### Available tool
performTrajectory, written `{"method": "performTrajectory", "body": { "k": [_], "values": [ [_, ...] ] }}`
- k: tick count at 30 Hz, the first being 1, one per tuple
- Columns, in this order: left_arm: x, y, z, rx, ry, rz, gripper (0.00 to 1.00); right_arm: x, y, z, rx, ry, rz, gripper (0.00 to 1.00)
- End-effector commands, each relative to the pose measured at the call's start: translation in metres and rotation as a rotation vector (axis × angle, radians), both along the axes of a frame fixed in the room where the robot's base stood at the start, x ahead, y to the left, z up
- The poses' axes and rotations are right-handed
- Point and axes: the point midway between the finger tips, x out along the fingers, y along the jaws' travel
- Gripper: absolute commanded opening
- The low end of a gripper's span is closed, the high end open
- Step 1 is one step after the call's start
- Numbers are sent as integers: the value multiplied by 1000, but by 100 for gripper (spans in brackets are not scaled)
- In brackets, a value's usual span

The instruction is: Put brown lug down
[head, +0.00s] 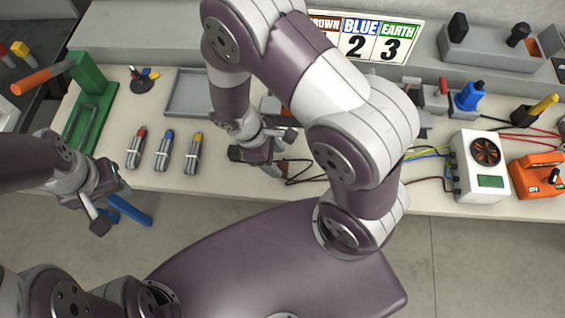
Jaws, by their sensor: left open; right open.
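My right gripper (268,158) is open above the front part of the workbench, below the sign. A dark brown cable (306,180) runs from the tester box to a spot close beside this gripper. The brown lug at its end is too small and too hidden by the gripper to make out clearly. My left gripper (122,212) is open in front of the bench's front edge at the left, over the floor. Two blue bars show at its end. It is well apart from the cable.
The white tester box (481,168) and an orange device (538,176) stand at the right. Three markers (164,152), a grey tray (190,92) and a green stand (92,95) are at the left. My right arm hides the bench's middle.

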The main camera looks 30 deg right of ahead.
Motion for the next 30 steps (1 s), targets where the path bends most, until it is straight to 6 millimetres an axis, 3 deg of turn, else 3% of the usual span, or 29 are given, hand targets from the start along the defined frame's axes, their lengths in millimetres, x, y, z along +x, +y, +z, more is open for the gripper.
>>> {"method": "performTrajectory", "body": {
  "k": [3, 10, 15, 18, 21, 30],
  "values": [
    [0, 0, 2, 0, 0, 0, 43, 8, 11, 28, 3, -5, 2, 59],
    [0, 0, 2, 0, 0, 0, 43, 14, 16, 63, 23, -31, -67, 59],
    [0, 0, 2, 0, 0, 0, 43, 13, -14, 115, 186, -306, -650, 59],
    [0, 0, 2, 0, 0, 0, 43, 10, -29, 132, 244, -429, -904, 59],
    [0, 0, 2, 0, 0, 0, 43, 8, -34, 137, 263, -468, -986, 59],
    [0, 0, 2, 0, 0, 0, 43, 8, -33, 136, 262, -466, -980, 59]
  ]
}}
